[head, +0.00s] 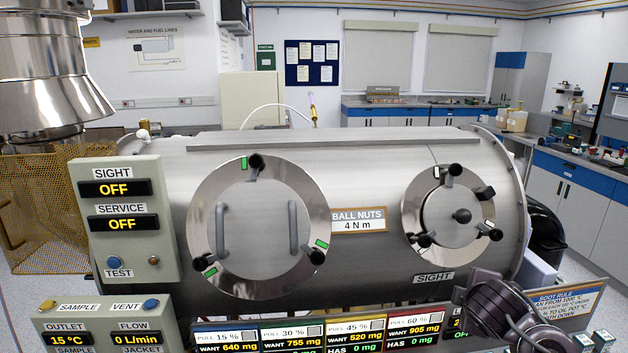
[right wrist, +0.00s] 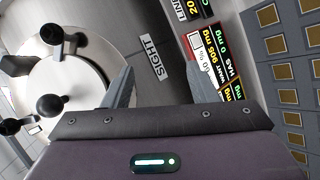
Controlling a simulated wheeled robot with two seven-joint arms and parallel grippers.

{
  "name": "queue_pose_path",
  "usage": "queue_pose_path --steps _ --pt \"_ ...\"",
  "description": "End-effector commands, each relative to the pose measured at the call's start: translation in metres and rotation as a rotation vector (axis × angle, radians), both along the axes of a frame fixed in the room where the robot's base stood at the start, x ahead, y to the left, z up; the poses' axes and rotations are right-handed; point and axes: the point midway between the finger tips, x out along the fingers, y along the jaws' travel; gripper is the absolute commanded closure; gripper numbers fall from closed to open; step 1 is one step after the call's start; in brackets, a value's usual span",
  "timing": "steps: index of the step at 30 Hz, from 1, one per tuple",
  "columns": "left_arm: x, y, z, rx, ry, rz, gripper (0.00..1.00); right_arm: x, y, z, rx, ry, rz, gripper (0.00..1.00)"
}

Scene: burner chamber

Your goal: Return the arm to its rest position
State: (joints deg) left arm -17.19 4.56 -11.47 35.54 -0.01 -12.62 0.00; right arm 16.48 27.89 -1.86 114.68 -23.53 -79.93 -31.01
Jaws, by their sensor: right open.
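My right arm (head: 505,305) shows at the bottom right of the head view, in front of the chamber's lower right side. In the right wrist view the right gripper (right wrist: 153,70) has its two grey fingers apart, with nothing between them. A SIGHT label on the chamber shows beyond the fingers. The round sight port (right wrist: 50,90) is to their left and the dosing panels (right wrist: 212,58) are to their right. I do not see my left gripper.
The steel burner chamber (head: 360,170) fills the middle, with a large two-handled door (head: 258,225) and the smaller sight port (head: 440,210). Black knobs stick out from both. A control box (head: 130,250) reads OFF twice. Panels (head: 225,338) line the bottom; a sign (head: 562,302) stands right.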

Motion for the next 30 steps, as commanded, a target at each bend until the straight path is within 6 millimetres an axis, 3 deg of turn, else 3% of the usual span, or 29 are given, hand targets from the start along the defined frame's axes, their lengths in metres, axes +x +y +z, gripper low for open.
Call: queue_pose_path --steps 1,6,9,15,25,30 --pt "0.000 0.000 0.000 0.000 0.000 0.000 0.60 -0.023 0.021 -0.035 0.090 0.039 -0.026 0.47" --pt "0.000 0.000 0.000 0.000 0.000 0.000 0.60 -0.104 0.074 -0.110 0.387 0.148 -0.193 0.47" --pt "0.000 0.000 0.000 0.000 0.000 0.000 0.60 -0.144 0.092 -0.134 0.515 0.202 -0.296 0.47" --pt "0.000 0.000 0.000 0.000 0.000 0.000 0.60 -0.202 0.114 -0.158 0.684 0.282 -0.467 0.47" --pt "0.000 0.000 0.000 0.000 0.000 0.000 0.60 -0.275 0.134 -0.172 0.871 0.382 -0.721 0.47" --pt "-0.001 0.000 -0.007 0.000 0.001 0.000 0.60 -0.262 0.135 -0.224 0.860 0.394 -0.725 0.47"
